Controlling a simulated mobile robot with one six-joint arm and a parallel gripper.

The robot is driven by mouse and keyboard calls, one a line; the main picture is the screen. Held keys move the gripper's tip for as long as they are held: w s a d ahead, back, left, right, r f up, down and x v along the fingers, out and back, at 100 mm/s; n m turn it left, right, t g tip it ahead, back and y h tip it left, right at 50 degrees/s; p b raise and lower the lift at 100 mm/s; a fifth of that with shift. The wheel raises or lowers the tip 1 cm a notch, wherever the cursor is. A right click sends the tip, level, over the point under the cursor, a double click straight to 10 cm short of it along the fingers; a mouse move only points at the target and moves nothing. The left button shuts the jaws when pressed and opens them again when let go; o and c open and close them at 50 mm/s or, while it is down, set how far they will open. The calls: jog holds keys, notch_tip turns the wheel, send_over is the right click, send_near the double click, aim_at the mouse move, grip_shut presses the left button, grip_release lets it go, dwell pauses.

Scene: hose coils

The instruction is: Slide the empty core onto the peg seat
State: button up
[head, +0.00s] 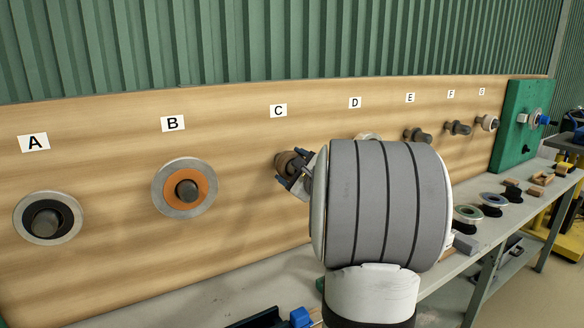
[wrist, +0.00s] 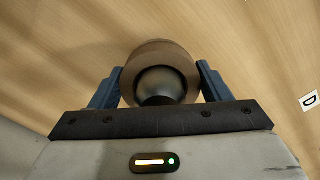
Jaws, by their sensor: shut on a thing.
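The empty core (head: 285,161) is a short brown ring below label C on the wooden board. It also shows in the wrist view (wrist: 158,50). My gripper (head: 295,172) is shut on it, with one blue finger on each side (wrist: 160,77). In the wrist view the rounded grey end of the peg (wrist: 162,84) shows inside the core's opening, so the core appears to be around the peg. How far the core sits along the peg, and whether it touches the board, I cannot tell.
Peg A (head: 46,223) carries a black-and-grey disc and peg B (head: 187,191) an orange-and-grey one. Pegs E (head: 418,136) and F (head: 458,128) look bare. My arm hides most of D. Rings and blocks lie on the grey bench (head: 482,240) at right.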

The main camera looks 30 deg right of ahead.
aim_at(284, 164)
jog(key=shift+a+r, duration=0.1)
jog(key=shift+a, duration=0.05)
jog(key=shift+a, duration=0.2)
jog(key=shift+d+b, duration=0.4)
jog(key=shift+b, duration=0.2)
jog(key=o, duration=0.9)
jog(key=shift+o, duration=0.2)
jog(key=shift+a, duration=0.2)
jog(key=shift+w+a+r+b, duration=0.2)
jog(key=shift+a+r, duration=0.15)
jog(key=shift+a, duration=0.2)
jog(key=shift+w+a+r+b, duration=0.1)
jog(key=shift+w+a+r, duration=0.15)
jog(key=shift+a, duration=0.3)
